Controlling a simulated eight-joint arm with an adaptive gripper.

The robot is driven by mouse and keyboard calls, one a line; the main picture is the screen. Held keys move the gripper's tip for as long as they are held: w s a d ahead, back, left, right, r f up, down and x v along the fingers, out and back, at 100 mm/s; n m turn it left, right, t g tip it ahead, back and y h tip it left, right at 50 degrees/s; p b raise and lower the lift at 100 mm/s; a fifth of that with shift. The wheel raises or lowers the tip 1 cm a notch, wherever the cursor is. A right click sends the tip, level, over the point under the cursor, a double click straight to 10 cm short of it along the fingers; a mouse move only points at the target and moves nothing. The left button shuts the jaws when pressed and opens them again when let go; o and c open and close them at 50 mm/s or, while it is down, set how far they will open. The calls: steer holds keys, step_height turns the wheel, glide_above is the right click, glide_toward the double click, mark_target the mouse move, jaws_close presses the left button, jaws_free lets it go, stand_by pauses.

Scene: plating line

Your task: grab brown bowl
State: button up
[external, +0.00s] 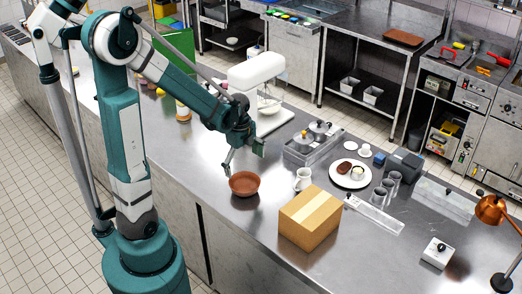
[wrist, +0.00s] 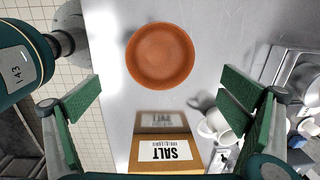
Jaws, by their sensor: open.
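The brown bowl (external: 244,184) sits upright and looks empty on the steel counter. In the wrist view the bowl (wrist: 160,55) lies near the top centre, beyond the fingertips. My gripper (external: 244,152) is above the bowl in the external view, apart from it. In the wrist view my gripper (wrist: 163,95) has its two green finger pads spread wide apart with nothing between them.
A cardboard box (external: 310,218) labelled salt stands close to the bowl, with a white jug (external: 302,179) beside it. A mixer (external: 257,70), a steel tray of pots (external: 313,142) and a white plate (external: 352,174) stand farther off. Counter left of the bowl is clear.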

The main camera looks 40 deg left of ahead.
mark_target(245, 190)
steer(key=shift+w+a+f+m+g, duration=0.15)
steer(key=shift+f+m, duration=0.2)
steer(key=shift+f, duration=0.2)
steer(key=shift+w+a+f+m+g, duration=0.1)
steer(key=shift+f+m, duration=0.2)
steer(key=shift+f, duration=0.3)
steer(key=shift+w+a+f+m+g, duration=0.15)
steer(key=shift+f+m, duration=0.2)
steer(key=shift+f, duration=0.2)
steer(key=shift+s+d, duration=0.1)
steer(key=shift+s, duration=0.05)
steer(key=shift+f, duration=1.3)
steer(key=shift+f, duration=0.15)
steer(key=shift+f, duration=2.45)
steer(key=c, duration=1.1)
steer(key=shift+o, duration=0.2)
steer(key=shift+r, duration=0.25)
